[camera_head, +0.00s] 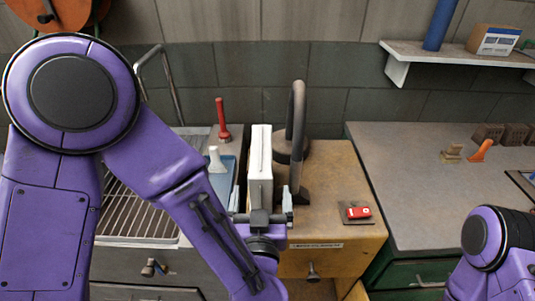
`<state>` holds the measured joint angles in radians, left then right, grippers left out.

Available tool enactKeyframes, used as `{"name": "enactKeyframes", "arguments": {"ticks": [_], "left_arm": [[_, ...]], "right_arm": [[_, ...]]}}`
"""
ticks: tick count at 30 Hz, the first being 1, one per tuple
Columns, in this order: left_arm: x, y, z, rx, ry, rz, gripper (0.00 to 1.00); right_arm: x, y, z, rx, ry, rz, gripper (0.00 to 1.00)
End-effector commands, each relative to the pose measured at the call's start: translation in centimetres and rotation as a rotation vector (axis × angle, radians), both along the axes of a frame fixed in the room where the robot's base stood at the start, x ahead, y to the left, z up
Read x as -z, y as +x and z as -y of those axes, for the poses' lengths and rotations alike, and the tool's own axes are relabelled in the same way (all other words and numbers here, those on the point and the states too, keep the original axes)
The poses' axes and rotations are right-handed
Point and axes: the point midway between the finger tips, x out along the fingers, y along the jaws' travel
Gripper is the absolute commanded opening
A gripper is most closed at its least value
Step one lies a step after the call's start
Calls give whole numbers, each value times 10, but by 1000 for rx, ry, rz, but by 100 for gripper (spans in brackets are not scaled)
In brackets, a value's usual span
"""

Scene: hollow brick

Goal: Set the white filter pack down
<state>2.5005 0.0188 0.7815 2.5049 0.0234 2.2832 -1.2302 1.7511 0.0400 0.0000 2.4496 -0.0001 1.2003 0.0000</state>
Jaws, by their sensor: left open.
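The white filter pack (260,150) is a tall, narrow white block standing upright at the left part of the wooden cabinet top (330,200). My left gripper (262,197) is open, with one finger on each side of the pack's near lower part. Small gaps seem to show between the fingers and the pack. The pack's lower end is partly hidden by the gripper, so I cannot see clearly how it meets the surface. Part of my right arm shows at the lower right, but its gripper is out of view.
A dark upright curved handle (298,120) stands close right of the pack. A blue tray (222,175) with a white-handled tool (216,160) and a red-handled tool (221,122) are to the left. A red switch (358,212) is on the cabinet's right. The grey counter (410,190) is mostly clear.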

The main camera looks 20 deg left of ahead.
Motion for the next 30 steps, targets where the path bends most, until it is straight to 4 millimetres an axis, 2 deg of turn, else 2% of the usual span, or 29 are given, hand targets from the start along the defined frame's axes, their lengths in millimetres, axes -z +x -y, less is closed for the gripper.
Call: {"name": "enactKeyframes", "arguments": {"ticks": [4, 6, 11, 18, 26, 27, 29, 30], "left_arm": [[3, 21, -8, -14, -1, 15, 98], [-6, 33, -11, -13, 2, 10, 98], [-4, 51, -17, -13, 5, 8, 98], [2, 90, -29, -13, 3, 9, 98], [5, 97, -30, -9, 5, 11, 98], [5, 97, -30, -8, 5, 11, 95], [5, 97, -30, -8, 5, 11, 75], [5, 97, -30, -8, 5, 11, 62]], "right_arm": [[26, -1, 0, 0, 0, -2, 43], [14, -2, 0, 0, 0, -4, 43], [7, -1, 0, 0, 0, -2, 43], [-13, 0, 0, 0, 0, -2, 43], [-12, -1, 0, 0, 0, -2, 43], [-12, -1, 0, 0, 0, -2, 43], [-12, -1, 0, 0, 0, -2, 43], [-12, -1, 0, 0, 0, -2, 43]]}}
